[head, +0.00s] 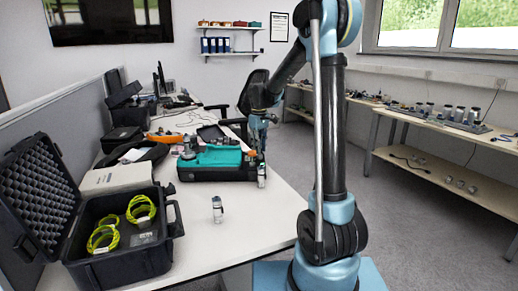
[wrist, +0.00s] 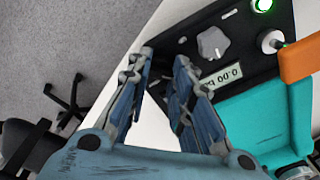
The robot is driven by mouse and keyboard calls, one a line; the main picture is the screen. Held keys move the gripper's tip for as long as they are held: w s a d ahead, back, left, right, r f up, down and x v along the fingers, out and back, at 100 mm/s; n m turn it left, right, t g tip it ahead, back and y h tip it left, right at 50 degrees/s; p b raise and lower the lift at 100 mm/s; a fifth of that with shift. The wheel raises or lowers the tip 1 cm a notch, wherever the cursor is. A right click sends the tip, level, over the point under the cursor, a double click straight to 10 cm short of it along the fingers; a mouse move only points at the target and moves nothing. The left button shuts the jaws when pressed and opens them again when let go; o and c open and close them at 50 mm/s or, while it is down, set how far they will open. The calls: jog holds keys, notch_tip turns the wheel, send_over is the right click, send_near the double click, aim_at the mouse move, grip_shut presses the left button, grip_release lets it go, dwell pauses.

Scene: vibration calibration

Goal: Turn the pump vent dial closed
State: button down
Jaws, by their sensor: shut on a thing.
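The pump is a teal and black unit (head: 222,158) on the white table, with its black panel in the wrist view (wrist: 245,62). A grey lobed dial (wrist: 213,43), apparently the vent dial, sits on that panel. My gripper (wrist: 165,56) is beside the panel, with the dial just right of its fingertips and not between them. Its fingers are shut partway on a thing I cannot make out; white surface shows between them. In the head view my gripper (head: 262,150) is at the pump's right end, hiding part of it.
A small silver cylinder (head: 261,180) stands below my gripper; another (head: 217,209) stands on the open table front. An open black case (head: 125,268) with yellow-green coils is at left.

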jog(key=shift+w+d, duration=0.1)
jog(key=c, duration=1.4)
grip_release()
notch_tip(320, 180, up, 12)
